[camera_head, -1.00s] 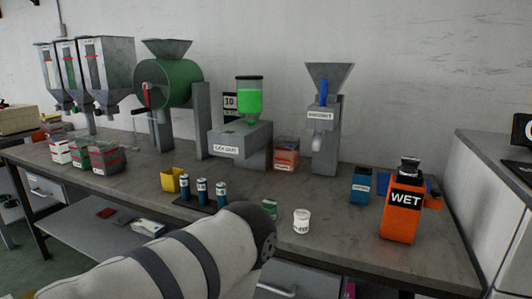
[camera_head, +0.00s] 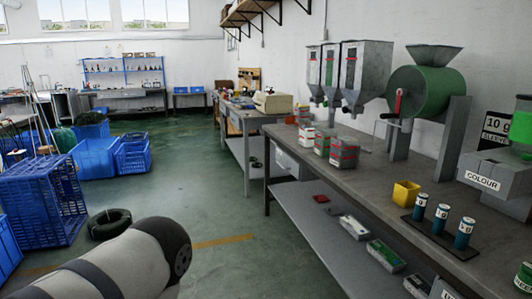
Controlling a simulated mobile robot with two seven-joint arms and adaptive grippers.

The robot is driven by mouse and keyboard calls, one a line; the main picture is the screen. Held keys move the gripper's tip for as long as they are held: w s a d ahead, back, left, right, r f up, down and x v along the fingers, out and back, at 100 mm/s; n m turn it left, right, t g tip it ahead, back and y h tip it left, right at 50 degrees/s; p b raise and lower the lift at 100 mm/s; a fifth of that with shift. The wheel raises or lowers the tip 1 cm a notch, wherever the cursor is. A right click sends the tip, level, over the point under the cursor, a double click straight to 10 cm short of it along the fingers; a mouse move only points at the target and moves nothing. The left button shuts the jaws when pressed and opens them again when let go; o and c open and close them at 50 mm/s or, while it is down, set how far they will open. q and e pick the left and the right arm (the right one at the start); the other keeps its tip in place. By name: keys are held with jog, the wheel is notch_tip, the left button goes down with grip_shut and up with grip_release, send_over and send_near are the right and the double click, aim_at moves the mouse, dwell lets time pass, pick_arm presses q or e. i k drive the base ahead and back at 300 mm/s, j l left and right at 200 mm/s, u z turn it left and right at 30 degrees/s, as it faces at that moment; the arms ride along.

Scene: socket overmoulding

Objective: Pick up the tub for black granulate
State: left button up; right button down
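I cannot tell which container is the tub for black granulate; no label for it is readable. A small yellow open tub (camera_head: 406,193) stands on the long grey workbench (camera_head: 372,168), left of several small dark bottles with white labels (camera_head: 441,219). Red, white and green boxes (camera_head: 344,152) stand in a row below the three grey hoppers (camera_head: 351,75). A pale link of my own arm with dark bands reaches in at the lower left. Neither gripper shows.
A green drum machine (camera_head: 428,90) with a red crank handle stands on the bench. Packets lie on the lower shelf (camera_head: 325,235). Blue crates (camera_head: 42,205) and a black coil (camera_head: 109,223) are on the left. The green floor between them and the bench is clear.

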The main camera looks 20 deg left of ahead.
aim_at(344, 150)
jog(key=z, duration=2.05)
jog(key=u, duration=2.05)
jog(key=i+j+z, duration=0.65)
jog(key=j+z, duration=0.15)
jog(key=j, duration=0.2)
jog(key=i+j+z, duration=0.3)
jog(key=j, duration=0.15)
jog(key=k+l, duration=0.05)
jog(key=k, duration=0.05)
